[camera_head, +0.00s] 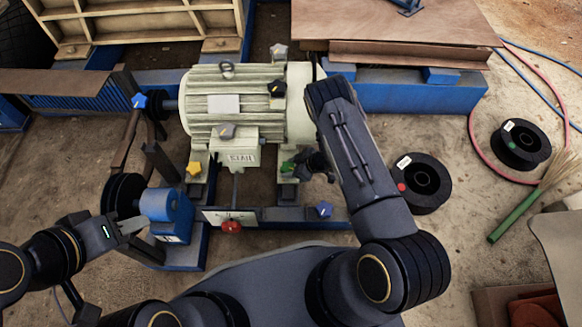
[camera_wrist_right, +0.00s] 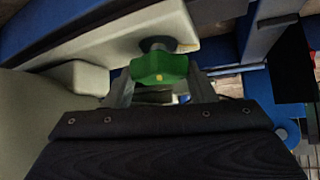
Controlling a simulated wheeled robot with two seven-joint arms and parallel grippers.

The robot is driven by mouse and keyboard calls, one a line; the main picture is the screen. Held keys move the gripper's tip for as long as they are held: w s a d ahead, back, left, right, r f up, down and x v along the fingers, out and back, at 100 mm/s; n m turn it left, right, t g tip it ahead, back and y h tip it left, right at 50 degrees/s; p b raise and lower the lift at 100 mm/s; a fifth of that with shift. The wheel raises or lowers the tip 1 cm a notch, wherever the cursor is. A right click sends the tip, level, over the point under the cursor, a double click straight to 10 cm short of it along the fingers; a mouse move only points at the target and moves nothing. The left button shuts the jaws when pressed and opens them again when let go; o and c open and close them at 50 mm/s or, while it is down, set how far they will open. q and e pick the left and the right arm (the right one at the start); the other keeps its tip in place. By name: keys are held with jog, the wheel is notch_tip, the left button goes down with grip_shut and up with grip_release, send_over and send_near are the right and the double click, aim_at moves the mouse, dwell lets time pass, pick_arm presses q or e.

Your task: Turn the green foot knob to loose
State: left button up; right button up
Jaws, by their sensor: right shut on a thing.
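The green foot knob (camera_wrist_right: 159,66) sits on a bolt at a cream motor foot in the right wrist view. In the head view the green knob (camera_head: 288,166) shows at the right foot of the cream motor (camera_head: 250,105). My right gripper (camera_wrist_right: 160,85) is shut on the green knob, with a finger on either side of it. In the head view my right gripper (camera_head: 305,165) reaches the knob from the right and partly hides it. My left gripper (camera_head: 132,226) is at the lower left beside a blue housing, away from the knob; its jaw opening is unclear.
A yellow knob (camera_head: 194,168), a blue knob (camera_head: 324,209) and a red knob (camera_head: 231,227) stand around the motor base. Black spools (camera_head: 421,183) and hoses lie on the floor at the right.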

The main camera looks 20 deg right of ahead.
jog(key=o, duration=1)
jog(key=p+v, duration=0.3)
jog(key=v, duration=0.5)
jog(key=shift+f, duration=0.1)
